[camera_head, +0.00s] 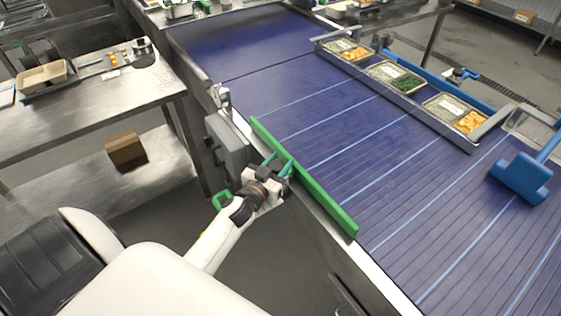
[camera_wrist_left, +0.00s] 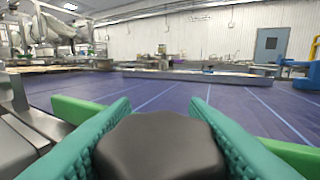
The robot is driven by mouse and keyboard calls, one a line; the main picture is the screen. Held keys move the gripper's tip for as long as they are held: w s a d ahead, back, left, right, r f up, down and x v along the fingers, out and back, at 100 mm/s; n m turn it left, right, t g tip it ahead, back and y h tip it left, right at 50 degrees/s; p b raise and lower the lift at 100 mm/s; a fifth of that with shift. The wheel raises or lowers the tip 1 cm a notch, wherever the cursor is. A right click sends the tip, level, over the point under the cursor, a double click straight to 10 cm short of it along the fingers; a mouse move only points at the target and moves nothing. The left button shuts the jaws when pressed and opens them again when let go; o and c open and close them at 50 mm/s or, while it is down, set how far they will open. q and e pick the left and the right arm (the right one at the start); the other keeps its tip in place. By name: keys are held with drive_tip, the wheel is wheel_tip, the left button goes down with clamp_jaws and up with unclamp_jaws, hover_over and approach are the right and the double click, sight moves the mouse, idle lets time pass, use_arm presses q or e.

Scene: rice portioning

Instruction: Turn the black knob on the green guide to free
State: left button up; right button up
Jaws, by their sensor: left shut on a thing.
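The green guide (camera_head: 318,192) is a long bar along the near side of the blue conveyor belt. In the left wrist view the green guide (camera_wrist_left: 75,109) shows behind the fingers. The black knob (camera_wrist_left: 160,147) fills the lower middle of the left wrist view, between the two teal fingers. My left gripper (camera_head: 279,163) is at the guide's near side, about midway along it. It is shut on the black knob; in the left wrist view the fingertips (camera_wrist_left: 163,105) flank the knob. In the head view the fingers mostly hide the knob. My right gripper is in neither view.
A blue conveyor belt (camera_head: 290,75) spans the middle. A metal rail holding food trays (camera_head: 397,76) lies across it. A blue tool (camera_head: 521,178) rests at the right. A grey box (camera_head: 228,148) is beside my left gripper. A steel table (camera_head: 95,100) stands at left.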

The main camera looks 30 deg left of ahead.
use_arm(q)
drive_tip(key=shift+a+n+y+b, duration=0.15)
drive_tip(key=shift+n+y+b, duration=0.4)
drive_tip(key=shift+n+y, duration=0.75)
drive_tip(key=shift+y, duration=0.4)
drive_tip(key=o, duration=1)
drive_tip(key=b+v, duration=0.1)
drive_tip(key=v, duration=0.5)
drive_tip(key=b+v, duration=0.1)
drive_tip(key=v, duration=0.5)
drive_tip(key=shift+r, duration=0.3)
